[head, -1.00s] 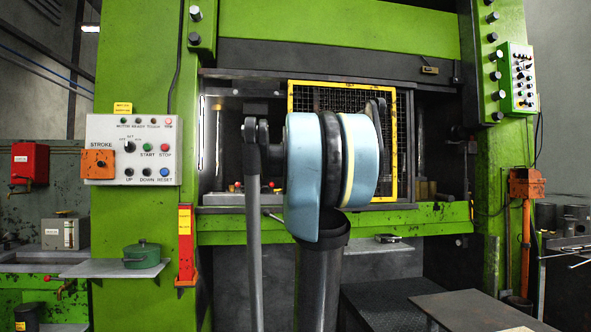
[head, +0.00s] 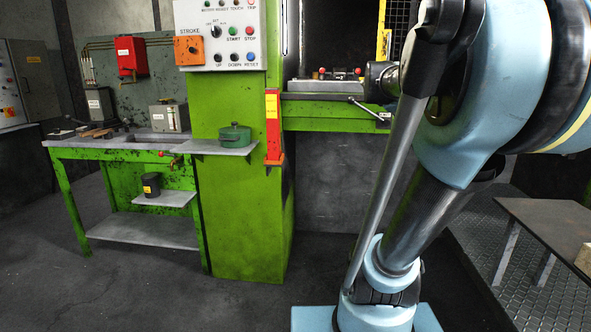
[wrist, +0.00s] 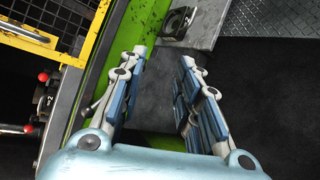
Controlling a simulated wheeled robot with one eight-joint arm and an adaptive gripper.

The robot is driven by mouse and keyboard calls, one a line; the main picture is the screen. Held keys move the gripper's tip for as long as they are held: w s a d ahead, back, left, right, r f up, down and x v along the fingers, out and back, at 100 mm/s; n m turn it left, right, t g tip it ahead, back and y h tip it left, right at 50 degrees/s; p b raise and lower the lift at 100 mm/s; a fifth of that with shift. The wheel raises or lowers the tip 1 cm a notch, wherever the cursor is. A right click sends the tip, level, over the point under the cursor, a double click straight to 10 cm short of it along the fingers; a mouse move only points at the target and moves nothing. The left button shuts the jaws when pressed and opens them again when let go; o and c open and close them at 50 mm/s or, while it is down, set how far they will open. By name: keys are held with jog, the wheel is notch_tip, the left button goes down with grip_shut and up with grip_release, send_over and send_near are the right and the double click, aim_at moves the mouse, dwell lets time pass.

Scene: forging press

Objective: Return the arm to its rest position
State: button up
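My gripper (wrist: 163,80) shows in the wrist view with its two blue-and-grey fingers spread apart and nothing between them. It points over the green front ledge of the press (wrist: 118,50), with dark floor visible past the fingers. In the head view my blue and grey arm fills the right side, in front of the press (head: 232,190). The gripper itself is not visible in the head view.
The control panel (head: 219,35) and a red-orange post (head: 273,125) are on the press column. A green pot (head: 235,135) stands on a small shelf. A green workbench (head: 75,145) is at left. A low dark table (head: 555,225) is at right. The floor at lower left is clear.

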jog(key=s+a+f+m+g+y, duration=0.2)
jog(key=s+a+f+m, duration=0.3)
jog(key=s+f, duration=0.4)
jog(key=s+a+f+m+g+y, duration=0.3)
jog(key=s+f, duration=0.6)
jog(key=f, duration=0.5)
jog(key=s+a+f+m+g+y, duration=0.3)
jog(key=s+a+f+m, duration=0.4)
jog(key=f, duration=0.5)
jog(key=s+a, duration=0.2)
jog(key=shift+s+g, duration=0.35)
jog(key=shift+g, duration=0.05)
jog(key=shift+w+f, duration=0.15)
jog(key=shift+w, duration=0.35)
